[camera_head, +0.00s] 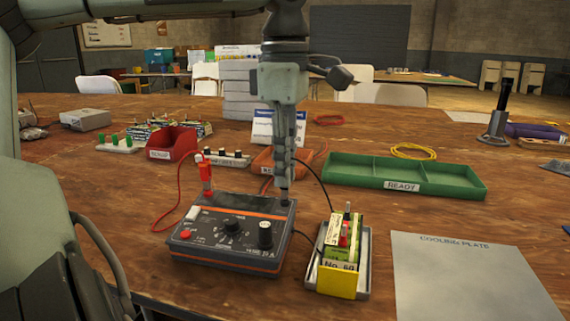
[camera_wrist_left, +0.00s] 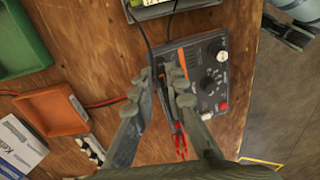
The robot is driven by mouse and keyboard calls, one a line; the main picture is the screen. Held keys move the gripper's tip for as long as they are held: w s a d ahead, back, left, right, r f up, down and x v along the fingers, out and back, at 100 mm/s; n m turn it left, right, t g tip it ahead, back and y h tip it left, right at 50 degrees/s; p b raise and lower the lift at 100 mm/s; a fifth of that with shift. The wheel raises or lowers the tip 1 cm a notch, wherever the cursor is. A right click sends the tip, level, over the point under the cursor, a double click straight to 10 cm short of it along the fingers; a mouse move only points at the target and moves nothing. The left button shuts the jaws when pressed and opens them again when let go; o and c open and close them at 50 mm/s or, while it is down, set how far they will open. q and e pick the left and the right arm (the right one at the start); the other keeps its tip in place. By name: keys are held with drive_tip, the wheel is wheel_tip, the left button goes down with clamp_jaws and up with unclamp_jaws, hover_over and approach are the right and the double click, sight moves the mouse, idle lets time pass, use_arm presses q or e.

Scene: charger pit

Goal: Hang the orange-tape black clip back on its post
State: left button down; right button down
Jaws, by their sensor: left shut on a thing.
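My left gripper (camera_head: 285,188) comes down from above to the back right corner of the charger (camera_head: 232,232). Its fingers are shut on the black clip, which they mostly hide; in the left wrist view the gripper (camera_wrist_left: 172,92) shows a dark piece of the black clip (camera_wrist_left: 160,72) between the fingertips. The clip is right at the charger's black post; I cannot tell whether it sits on it. I cannot make out its orange tape clearly. The red clip (camera_head: 206,178) stands upright at the charger's back left. My right gripper is not in view.
A green battery (camera_head: 336,247) stands in a grey tray (camera_head: 364,278) right of the charger. The cooling plate (camera_head: 465,280) lies further right. Behind are an orange bin (camera_head: 265,163), a red bin (camera_head: 172,144) and the green READY tray (camera_head: 400,180). Black and red leads run near the gripper.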

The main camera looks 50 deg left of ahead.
use_arm(q)
drive_tip(key=c, duration=1.5)
unclamp_jaws()
drive_tip(key=shift+o, duration=1.2)
drive_tip(key=shift+r+p, duration=3.4)
drive_tip(key=shift+r, duration=0.35)
